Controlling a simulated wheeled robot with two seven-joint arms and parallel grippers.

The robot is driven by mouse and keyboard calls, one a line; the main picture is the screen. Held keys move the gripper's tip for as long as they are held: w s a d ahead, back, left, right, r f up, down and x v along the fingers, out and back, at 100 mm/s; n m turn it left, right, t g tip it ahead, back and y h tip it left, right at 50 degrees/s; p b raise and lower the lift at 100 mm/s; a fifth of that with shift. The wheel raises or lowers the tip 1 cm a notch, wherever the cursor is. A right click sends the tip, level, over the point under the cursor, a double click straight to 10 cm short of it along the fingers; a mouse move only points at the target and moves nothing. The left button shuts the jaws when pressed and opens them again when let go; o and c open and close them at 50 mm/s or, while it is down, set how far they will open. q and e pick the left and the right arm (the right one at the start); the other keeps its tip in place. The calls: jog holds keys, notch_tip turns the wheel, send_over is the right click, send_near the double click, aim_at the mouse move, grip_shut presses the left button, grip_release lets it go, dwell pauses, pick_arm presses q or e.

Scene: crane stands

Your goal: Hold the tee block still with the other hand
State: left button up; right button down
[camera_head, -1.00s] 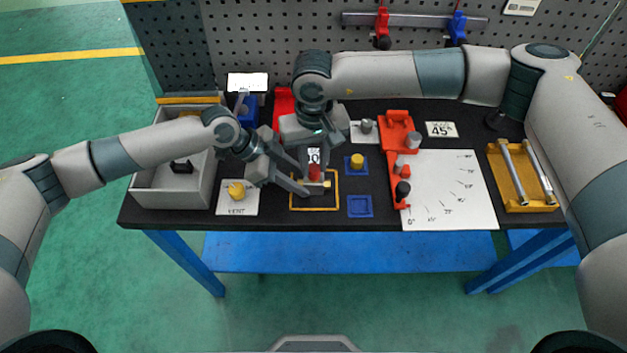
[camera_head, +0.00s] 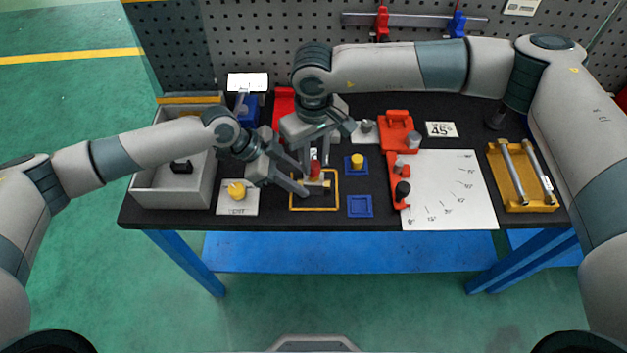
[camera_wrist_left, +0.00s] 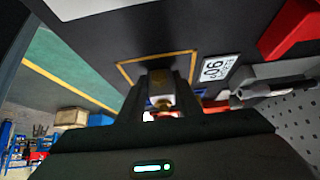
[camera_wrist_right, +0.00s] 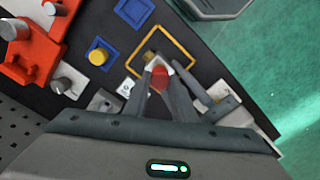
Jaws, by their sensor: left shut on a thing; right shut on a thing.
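The tee block, a small metal-coloured piece with a brass end (camera_head: 327,184), sits inside the yellow outlined square (camera_head: 292,205) on the dark bench. My left gripper (camera_head: 305,187) comes in low from the left and is shut on the tee block; its fingers also close around it in the left wrist view (camera_wrist_left: 162,98). A red part (camera_head: 315,168) stands upright on top of the tee block. My right gripper (camera_wrist_right: 160,85) is shut on this red part from above. The fingers hide much of the block in every view.
A yellow knob on a blue square pad (camera_head: 357,162) and an empty blue pad (camera_head: 360,206) lie just right. A white card with a yellow knob (camera_head: 237,190) and a grey bin (camera_head: 146,190) are left. The red fixture and angle sheet (camera_head: 455,195) are right.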

jog(key=shift+r, duration=1.4)
pick_arm(q)
jog(key=o, duration=1.3)
jog(key=shift+o, duration=0.2)
jog(key=shift+a+r, duration=0.1)
jog(key=v, duration=1.1)
jog(key=shift+a+r, duration=0.25)
jog(key=shift+s, duration=0.1)
pick_arm(e)
jog(key=shift+s, duration=0.1)
